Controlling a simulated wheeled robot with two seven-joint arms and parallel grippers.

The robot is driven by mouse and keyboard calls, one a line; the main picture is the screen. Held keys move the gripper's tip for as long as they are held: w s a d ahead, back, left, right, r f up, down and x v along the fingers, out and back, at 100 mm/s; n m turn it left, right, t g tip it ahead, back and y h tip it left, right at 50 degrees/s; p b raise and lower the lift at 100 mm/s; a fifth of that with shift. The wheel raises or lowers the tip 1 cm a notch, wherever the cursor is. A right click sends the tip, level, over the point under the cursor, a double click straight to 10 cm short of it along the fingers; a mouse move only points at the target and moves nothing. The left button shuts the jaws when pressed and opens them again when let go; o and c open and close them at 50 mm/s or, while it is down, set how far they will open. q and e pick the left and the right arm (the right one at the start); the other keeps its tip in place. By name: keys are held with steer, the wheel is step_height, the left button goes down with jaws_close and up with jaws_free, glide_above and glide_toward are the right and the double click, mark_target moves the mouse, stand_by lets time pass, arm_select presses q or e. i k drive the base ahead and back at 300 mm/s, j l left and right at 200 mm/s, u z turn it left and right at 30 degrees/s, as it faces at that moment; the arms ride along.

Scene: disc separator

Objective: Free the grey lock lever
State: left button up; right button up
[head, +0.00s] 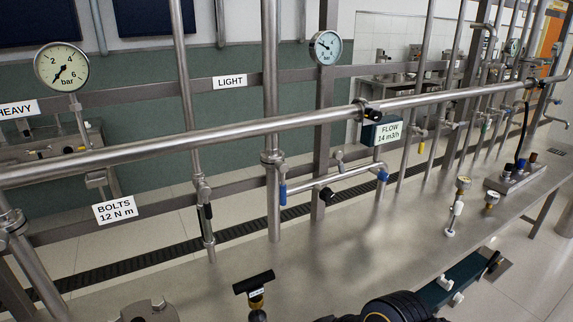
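I cannot make out a grey lock lever for certain in the head view. A grey metal part with bolt-like studs (150,310) is cut off by the bottom edge at the left. A black T-shaped handle (254,283) on a brass-coloured neck with a small label stands to its right, its lower part out of frame. A black rounded part with a gold ring at the bottom centre looks like a link of my arm. Neither gripper's fingers show.
A steel pipe (230,132) crosses the view above the grey bench (330,262). Upright pipes and valves stand behind. A teal bar with white knobs (462,280) lies at the lower right. A small fitting block (512,178) stands at the right. The bench middle is clear.

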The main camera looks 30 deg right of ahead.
mark_target(338, 155)
steer(key=l+u, duration=0.3)
steer(key=u, duration=0.15)
steer(key=k+l+u, duration=0.1)
steer(key=l+u, duration=0.2)
steer(key=u, duration=0.15)
steer(key=k+l+u, duration=0.15)
steer(key=l+u, duration=0.15)
steer(key=u, duration=0.15)
steer(key=k+l+u, duration=0.35)
steer(key=k+l, duration=0.45)
steer(key=l, duration=0.15)
steer(key=k+l+u, duration=0.4)
steer(key=k+l, duration=0.35)
steer(key=k, duration=0.2)
steer(key=k+l, duration=0.45)
steer(key=k, duration=0.15)
